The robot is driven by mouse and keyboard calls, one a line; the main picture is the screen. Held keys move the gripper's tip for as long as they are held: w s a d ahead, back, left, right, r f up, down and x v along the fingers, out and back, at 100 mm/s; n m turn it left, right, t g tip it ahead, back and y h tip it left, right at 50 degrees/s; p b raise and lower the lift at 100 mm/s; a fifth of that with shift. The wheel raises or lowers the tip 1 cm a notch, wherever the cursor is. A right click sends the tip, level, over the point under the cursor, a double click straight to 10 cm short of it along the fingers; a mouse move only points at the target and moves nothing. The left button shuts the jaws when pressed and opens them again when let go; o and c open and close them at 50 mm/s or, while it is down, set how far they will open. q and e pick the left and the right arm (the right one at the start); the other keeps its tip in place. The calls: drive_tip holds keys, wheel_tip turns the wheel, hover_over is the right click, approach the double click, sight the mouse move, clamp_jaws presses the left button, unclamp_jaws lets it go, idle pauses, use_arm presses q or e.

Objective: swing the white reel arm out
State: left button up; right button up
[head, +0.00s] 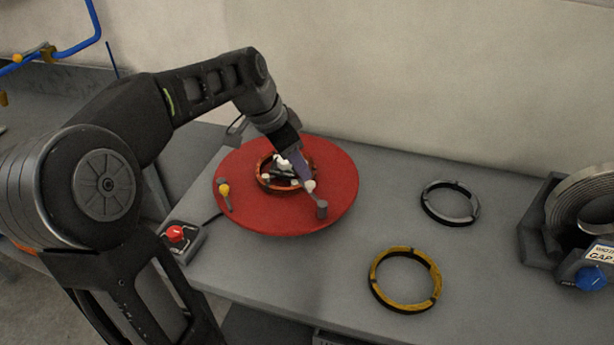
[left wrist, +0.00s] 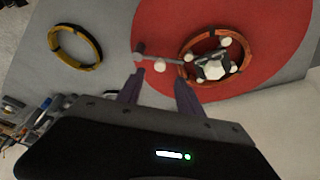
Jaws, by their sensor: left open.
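The red round turntable (head: 338,180) carries a copper-coloured coil ring (head: 261,184) around a hub with white knobs (head: 281,160). A thin grey arm with a white ball (head: 310,186) reaches past the ring to a short grey post (head: 322,208) near the turntable's edge. In the left wrist view this arm (left wrist: 172,61) runs left from the hub (left wrist: 213,70), with the white ball (left wrist: 160,67) on it. My left gripper (left wrist: 160,84) is open, pointing down at the white ball; contact is unclear. In the head view its fingers (head: 303,172) partly hide the arm. My right gripper is not in view.
A yellow-knobbed lever (head: 223,190) stands on the turntable's left side. A red button box (head: 178,236) is at the bench's left front. A yellow ring (head: 405,280) and a grey ring (head: 450,203) lie to the right, before a coil holder with a blue knob (head: 591,278).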

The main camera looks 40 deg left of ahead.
sight(310, 183)
use_arm(q)
drive_tip(key=x, duration=0.6)
drive_tip(key=shift+w+f+p, duration=0.1)
drive_tip(key=shift+p, duration=0.25)
drive_tip(key=shift+c, duration=0.2)
clamp_jaws()
idle(0.9)
